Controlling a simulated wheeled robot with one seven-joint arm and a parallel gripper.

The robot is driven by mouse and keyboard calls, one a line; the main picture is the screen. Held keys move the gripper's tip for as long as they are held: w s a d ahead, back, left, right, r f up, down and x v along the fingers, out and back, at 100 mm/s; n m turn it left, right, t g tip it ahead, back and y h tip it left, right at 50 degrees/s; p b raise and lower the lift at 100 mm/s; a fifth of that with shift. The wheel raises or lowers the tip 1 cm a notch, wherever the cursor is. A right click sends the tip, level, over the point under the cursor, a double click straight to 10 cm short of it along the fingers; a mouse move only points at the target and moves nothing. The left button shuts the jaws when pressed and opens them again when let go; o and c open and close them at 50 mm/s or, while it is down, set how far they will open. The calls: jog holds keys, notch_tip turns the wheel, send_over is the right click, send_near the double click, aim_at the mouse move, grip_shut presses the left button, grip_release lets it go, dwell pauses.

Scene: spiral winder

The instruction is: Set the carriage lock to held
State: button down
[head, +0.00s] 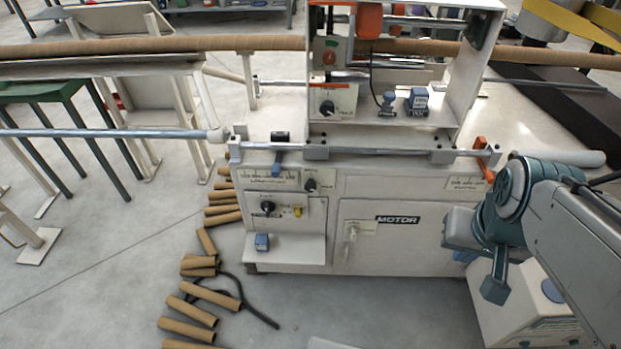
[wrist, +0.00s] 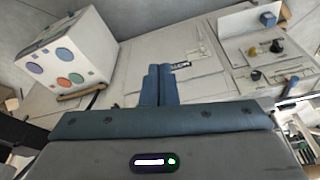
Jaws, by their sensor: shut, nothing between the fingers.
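The winder's carriage (head: 470,75) is a white upright frame on the machine top. On its front is a small panel with a black knob (head: 327,107); its lettering is too small to read surely, and I cannot tell for certain which control is the carriage lock. Another black knob (head: 310,185) is on the machine front below, and one more (head: 267,207) is on the lower left panel. My gripper (head: 494,288) is shut and empty, low at the right, in front of the cabinet and well apart from these knobs. In the wrist view its closed fingers (wrist: 158,82) point toward the cabinet front.
The cabinet door marked MOTOR (head: 385,245) is left of my gripper. A white box with coloured discs (wrist: 65,60) stands close by in the wrist view. Cardboard tubes (head: 200,312) lie on the floor at left. The rail (head: 380,151) runs along the machine front. Floor before the cabinet is clear.

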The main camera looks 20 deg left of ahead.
jog(key=shift+s+d, duration=0.1)
jog(key=w+a+f+m+t+b, duration=0.3)
jog(key=w+f+t+b, duration=0.3)
jog(key=w+f+b, duration=1.15)
jog(key=w+a+f+y+b, duration=0.2)
jog(key=a+f+y+b, duration=0.4)
jog(key=a+f, duration=0.3)
jog(key=w+a+f+y+b, duration=0.3)
jog(key=a+f+y+b, duration=0.4)
jog(key=a+f, duration=0.2)
jog(key=shift+w+a+f+m, duration=0.15)
jog(key=shift+w+a+m, duration=0.1)
jog(key=shift+a+m, duration=0.2)
